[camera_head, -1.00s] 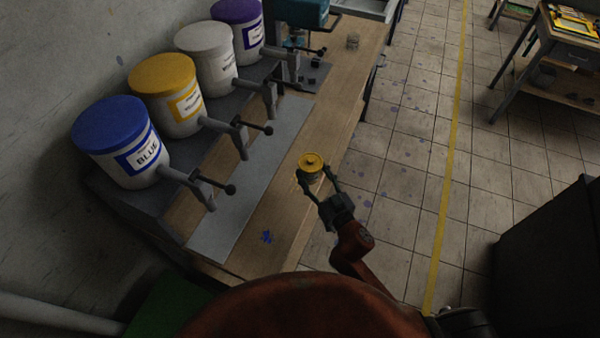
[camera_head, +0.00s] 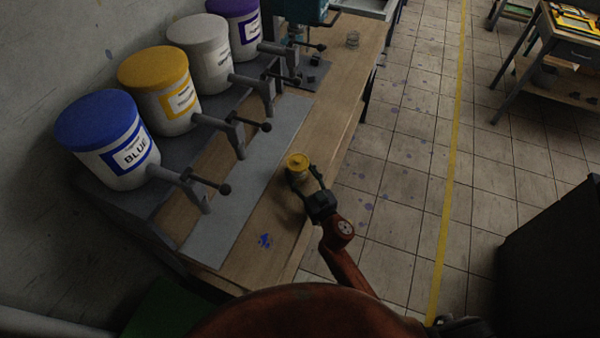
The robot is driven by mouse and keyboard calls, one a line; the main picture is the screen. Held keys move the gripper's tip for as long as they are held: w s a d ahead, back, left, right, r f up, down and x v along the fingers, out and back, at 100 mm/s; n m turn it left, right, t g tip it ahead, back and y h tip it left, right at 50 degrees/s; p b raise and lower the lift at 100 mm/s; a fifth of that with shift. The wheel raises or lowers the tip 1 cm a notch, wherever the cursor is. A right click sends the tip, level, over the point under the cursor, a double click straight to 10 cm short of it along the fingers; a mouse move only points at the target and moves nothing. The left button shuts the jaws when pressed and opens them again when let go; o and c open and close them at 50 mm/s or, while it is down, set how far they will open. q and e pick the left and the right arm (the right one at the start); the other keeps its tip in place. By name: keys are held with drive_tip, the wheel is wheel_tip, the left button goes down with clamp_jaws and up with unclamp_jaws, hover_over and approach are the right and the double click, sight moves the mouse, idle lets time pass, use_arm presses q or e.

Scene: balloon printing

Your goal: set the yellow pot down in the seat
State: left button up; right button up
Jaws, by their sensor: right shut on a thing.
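The yellow pot (camera_head: 297,163), a small can with a yellow top and a paler side, is over the wooden bench near its right edge. My right gripper (camera_head: 304,180) is shut on the pot, one finger on each side, with the arm coming from below right. The pot looks roughly upright; I cannot tell whether its base touches the bench. No seat can be made out with certainty. A dark base plate (camera_head: 314,78) lies under the teal machine (camera_head: 305,12) at the far end of the bench. My left gripper is not in view.
Large blue (camera_head: 100,120), yellow (camera_head: 155,70), white (camera_head: 198,35) and purple-lidded (camera_head: 232,8) tubs line the wall, their taps reaching over a grey strip (camera_head: 220,230). A small wire ring (camera_head: 352,40) stands farther along the bench.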

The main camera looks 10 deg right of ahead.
drive_tip(key=o, duration=0.8)
drive_tip(key=shift+f, duration=0.1)
drive_tip(key=o, duration=0.5)
